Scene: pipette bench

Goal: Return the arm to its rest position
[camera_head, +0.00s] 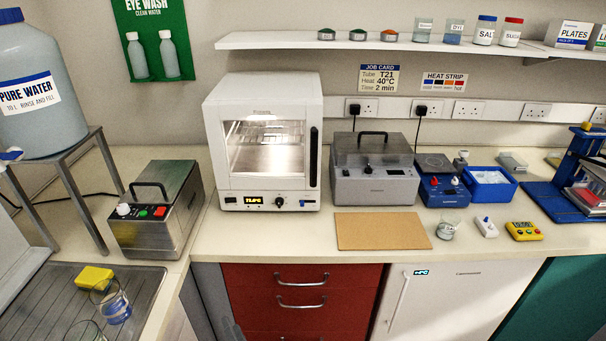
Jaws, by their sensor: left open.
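Only a small grey part of my left gripper (230,329) shows, low at the bottom edge of the head view, in front of the red drawers (300,302). It is below the worktop and apart from everything on the bench. It is open, and no object shows in it. Most of the left arm is out of the picture. My right gripper is not in view.
The worktop (290,232) holds a steel box (157,222), a white oven (268,195), a grey lidded unit (374,186) and a brown board (382,231). A sink drainer (60,320) with a yellow sponge (93,277) and glassware lies at lower left.

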